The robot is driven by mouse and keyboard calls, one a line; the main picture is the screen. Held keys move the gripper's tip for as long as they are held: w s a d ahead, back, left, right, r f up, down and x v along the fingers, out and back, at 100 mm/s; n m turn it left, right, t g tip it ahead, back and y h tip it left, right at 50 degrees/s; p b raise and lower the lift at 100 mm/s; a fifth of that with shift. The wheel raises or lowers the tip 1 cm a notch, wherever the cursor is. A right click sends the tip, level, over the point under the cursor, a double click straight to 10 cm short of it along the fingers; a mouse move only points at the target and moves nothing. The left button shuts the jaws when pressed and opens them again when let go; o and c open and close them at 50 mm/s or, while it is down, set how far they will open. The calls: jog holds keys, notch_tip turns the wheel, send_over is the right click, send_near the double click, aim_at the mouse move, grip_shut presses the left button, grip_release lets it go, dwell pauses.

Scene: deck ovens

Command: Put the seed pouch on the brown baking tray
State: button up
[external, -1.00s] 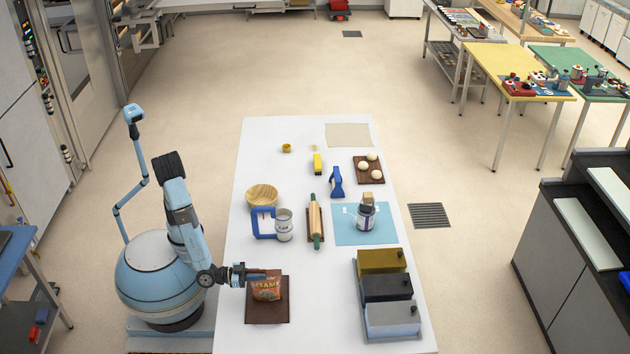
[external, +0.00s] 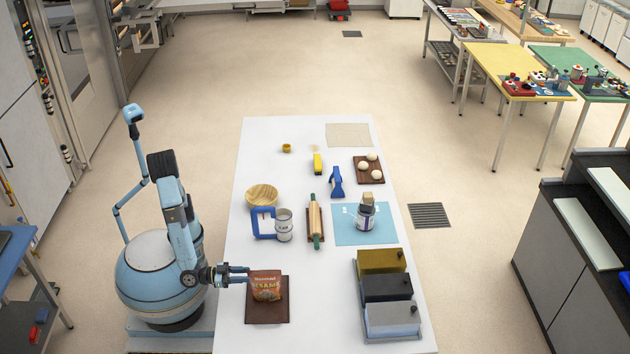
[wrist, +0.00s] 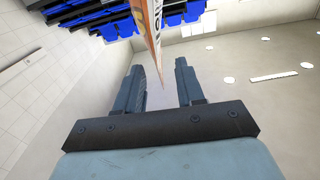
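The seed pouch (external: 267,287) is orange-red with "SESAME" lettering and stands upright on the brown baking tray (external: 267,315), near the table's front left edge. My gripper (external: 247,274) is just left of the pouch, level with its upper part, and apart from it. In the wrist view my gripper (wrist: 163,72) shows two spread fingers with an empty gap. The pouch (wrist: 148,30) shows there edge-on, beyond the fingertips.
To the right stand lidded boxes in gold, black and grey (external: 388,288). Behind the tray are a rolling pin (external: 314,222), a blue-handled can (external: 284,228) and a wooden bowl (external: 262,195). The white table is bare between tray and boxes.

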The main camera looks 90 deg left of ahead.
jog(key=shift+s, duration=2.75)
